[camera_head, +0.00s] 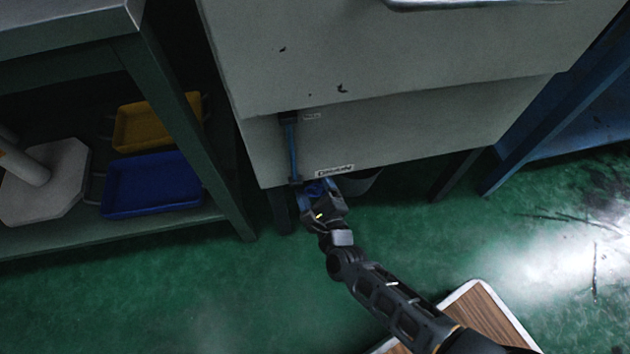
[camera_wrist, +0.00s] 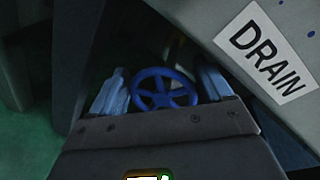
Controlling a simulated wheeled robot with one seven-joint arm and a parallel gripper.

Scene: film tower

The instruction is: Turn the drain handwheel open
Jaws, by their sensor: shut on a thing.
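The blue drain handwheel (camera_wrist: 163,97) sits between the two fingers of my gripper (camera_wrist: 163,88) in the wrist view, with its rim and spokes showing. My gripper is shut on it, one finger at each side of the rim. In the head view the handwheel (camera_head: 316,187) is a small blue patch under the lower edge of the pale unit, mostly hidden by my gripper (camera_head: 320,198). A white DRAIN label (camera_wrist: 268,50) is on the panel at upper right in the wrist view. How far the wheel is turned cannot be told.
The pale grey unit (camera_head: 400,140) overhangs the handwheel, with a thin blue pipe (camera_head: 292,150) on its front. A dark leg (camera_head: 281,211) stands just left of my gripper. A shelf at left holds a yellow tray (camera_head: 150,125) and a blue tray (camera_head: 152,184).

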